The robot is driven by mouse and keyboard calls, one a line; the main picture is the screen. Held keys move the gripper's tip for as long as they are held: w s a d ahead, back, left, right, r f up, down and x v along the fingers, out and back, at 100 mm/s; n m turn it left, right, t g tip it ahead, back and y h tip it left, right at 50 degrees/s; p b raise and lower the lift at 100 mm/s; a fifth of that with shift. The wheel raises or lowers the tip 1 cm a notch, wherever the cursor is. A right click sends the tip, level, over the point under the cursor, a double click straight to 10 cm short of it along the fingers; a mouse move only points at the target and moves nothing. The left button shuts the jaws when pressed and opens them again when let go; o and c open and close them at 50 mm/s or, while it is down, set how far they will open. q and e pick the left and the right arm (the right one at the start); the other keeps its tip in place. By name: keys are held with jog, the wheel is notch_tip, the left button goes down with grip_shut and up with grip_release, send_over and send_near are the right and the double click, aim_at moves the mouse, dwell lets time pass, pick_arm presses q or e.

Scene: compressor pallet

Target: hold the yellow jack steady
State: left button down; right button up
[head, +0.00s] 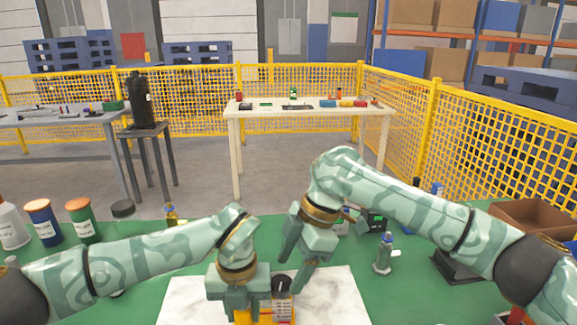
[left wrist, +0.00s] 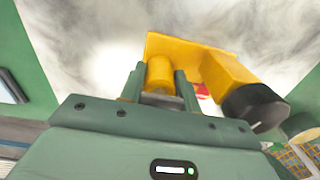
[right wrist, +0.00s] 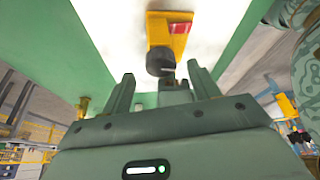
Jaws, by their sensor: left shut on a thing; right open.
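The yellow jack (head: 262,316) is at the bottom middle of the head view, on a white marbled board (head: 345,300). It has a black round knob (left wrist: 255,107) and a red label (right wrist: 180,28). My left gripper (head: 238,298) is shut on the jack's short yellow post (left wrist: 159,74), with one finger on each side in the left wrist view. My right gripper (right wrist: 163,90) is open. In the right wrist view the black knob (right wrist: 160,60) lies just beyond its fingertips, not clearly between them. In the head view my grippers hide much of the jack.
The board lies on a green bench top (head: 400,295). Jars and bottles (head: 84,220) stand at the left. A yellow mesh fence (head: 490,130) and other tables (head: 310,108) are farther back.

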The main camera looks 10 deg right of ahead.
aim_at(285, 285)
notch_tip(285, 285, up, 8)
jog(key=s+d+m+t, duration=0.2)
jog(key=m, duration=0.3)
jog(key=x, duration=1.1)
jog(key=shift+d+f, duration=0.25)
jog(key=shift+d, duration=0.05)
jog(key=shift+w+n+g, duration=0.2)
jog(key=shift+n+g, duration=0.3)
jog(key=shift+n, duration=0.7)
jog(key=s+d+r+m+t, duration=0.25)
jog(key=d+r+m, duration=0.25)
jog(key=r, duration=0.6)
jog(key=shift+g, duration=0.35)
jog(key=x, duration=1.2)
jog(key=shift+s+f, duration=0.15)
jog(key=shift+f, duration=0.25)
jog(key=shift+d+r+n+g, duration=0.2)
jog(key=shift+n+g, duration=0.1)
jog(key=shift+n, duration=0.6)
jog(key=n, duration=0.1)
jog(key=n+g, duration=0.1)
jog(key=n, duration=0.1)
jog(key=shift+w, duration=0.3)
jog(key=v, duration=1.3)
jog(key=w+a+r+n+t+y, duration=0.3)
jog(key=w+r+n+t+y, duration=0.3)
jog(key=w+r+t, duration=0.6)
jog(key=w+r, duration=0.2)
jog(key=w, duration=0.2)
jog(key=shift+a, duration=0.15)
